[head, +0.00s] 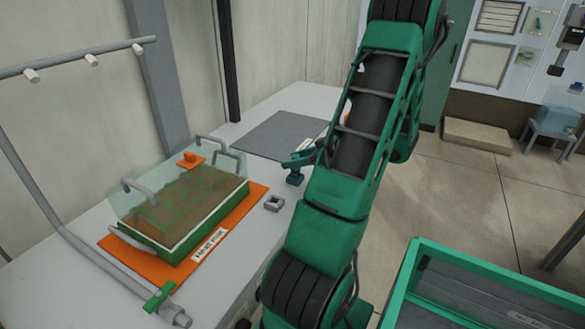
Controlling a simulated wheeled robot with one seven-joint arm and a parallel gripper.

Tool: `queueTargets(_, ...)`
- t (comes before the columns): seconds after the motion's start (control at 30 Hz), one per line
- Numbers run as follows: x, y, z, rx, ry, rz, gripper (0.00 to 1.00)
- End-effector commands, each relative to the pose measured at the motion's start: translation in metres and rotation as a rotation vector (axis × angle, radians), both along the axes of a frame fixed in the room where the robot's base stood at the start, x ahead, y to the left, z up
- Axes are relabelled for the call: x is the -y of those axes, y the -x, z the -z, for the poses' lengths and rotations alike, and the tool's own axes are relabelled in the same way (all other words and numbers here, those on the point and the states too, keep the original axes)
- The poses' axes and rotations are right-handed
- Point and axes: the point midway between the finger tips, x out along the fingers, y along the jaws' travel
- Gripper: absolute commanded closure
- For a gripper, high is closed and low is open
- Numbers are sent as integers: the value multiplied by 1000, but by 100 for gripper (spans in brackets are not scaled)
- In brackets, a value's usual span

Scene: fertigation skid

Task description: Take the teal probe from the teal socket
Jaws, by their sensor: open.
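A small dark teal piece (295,179) stands on the pale bench, just left of my arm; it looks like the teal probe at its socket. A longer teal shape (299,161) lies just above it and runs to the right behind my arm. At this size I cannot tell where probe and socket meet. My green arm rises from the bottom centre, and part of it shows behind on the right. My gripper cannot be made out and seems hidden behind the arm. I see no hold on the probe.
A small grey square holder (274,203) sits near the bench edge. A clear-covered tray of brown material stands on an orange mat (255,195) at left. A dark grey mat (272,135) lies behind. A green-rimmed bin (500,275) stands lower right. Grey pipes run at far left.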

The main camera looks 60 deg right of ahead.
Motion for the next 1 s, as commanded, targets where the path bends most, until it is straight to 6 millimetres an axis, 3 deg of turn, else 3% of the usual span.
queueTargets(0.1, 0, 0, 0, 0, 0, 0, 57)
queueTargets(0.3, 0, 0, 0, 0, 0, 0, 100)
queueTargets(0.73, 0, 0, -6, 1, 2, -1, 100)
queueTargets(1.0, 0, 0, -38, 0, 7, -2, 100)
